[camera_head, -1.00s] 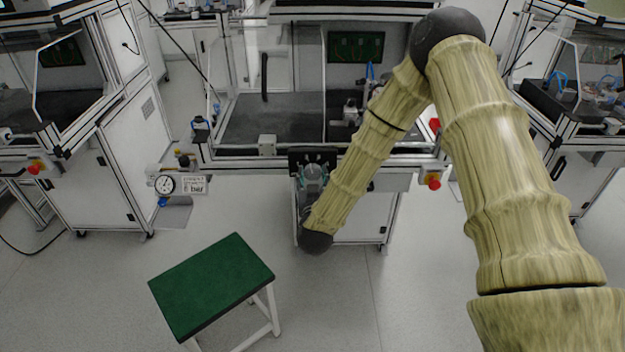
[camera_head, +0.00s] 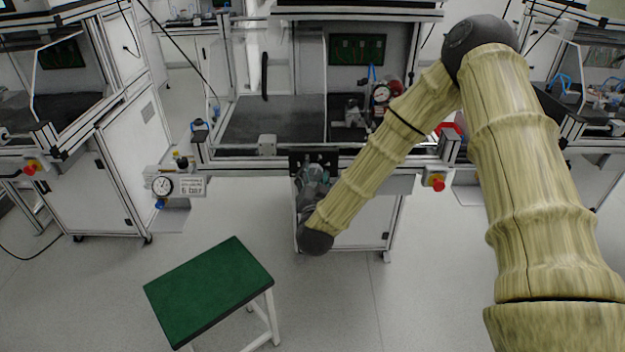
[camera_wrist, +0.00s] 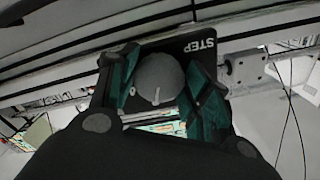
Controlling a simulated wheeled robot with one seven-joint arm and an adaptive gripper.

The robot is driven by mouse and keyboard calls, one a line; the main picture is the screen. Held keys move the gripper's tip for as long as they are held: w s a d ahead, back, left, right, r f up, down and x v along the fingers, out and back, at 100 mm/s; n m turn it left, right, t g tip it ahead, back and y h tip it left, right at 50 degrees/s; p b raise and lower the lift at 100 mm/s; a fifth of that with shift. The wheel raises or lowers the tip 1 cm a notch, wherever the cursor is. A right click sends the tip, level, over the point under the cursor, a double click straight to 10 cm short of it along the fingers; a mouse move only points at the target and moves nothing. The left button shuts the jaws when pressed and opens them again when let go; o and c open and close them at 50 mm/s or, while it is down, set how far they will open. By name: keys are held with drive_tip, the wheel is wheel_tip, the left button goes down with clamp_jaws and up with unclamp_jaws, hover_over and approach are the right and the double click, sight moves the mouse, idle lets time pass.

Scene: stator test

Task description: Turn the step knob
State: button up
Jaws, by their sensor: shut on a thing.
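The step knob (camera_wrist: 158,78) is a round grey knob with a pale pointer line on its face, in the middle of the wrist view. It sits on a black plate (camera_wrist: 194,42) lettered "STEP". My gripper (camera_wrist: 160,92) is shut on the knob, with one dark green finger on each side. The pointer line points down and slightly left in this view. In the head view my gripper (camera_head: 313,176) is in front of the black panel (camera_head: 329,160) on the front of the middle workstation, and it hides the knob there.
A green-topped stool (camera_head: 208,290) stands on the floor in front. A pressure gauge (camera_head: 162,186) is left of the panel and a red emergency button (camera_head: 438,185) is to its right. Other workstations stand on both sides.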

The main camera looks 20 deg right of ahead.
idle(0.4)
drive_tip(key=o, duration=1)
drive_tip(key=shift+o, duration=0.2)
drive_tip(key=v, duration=1.2)
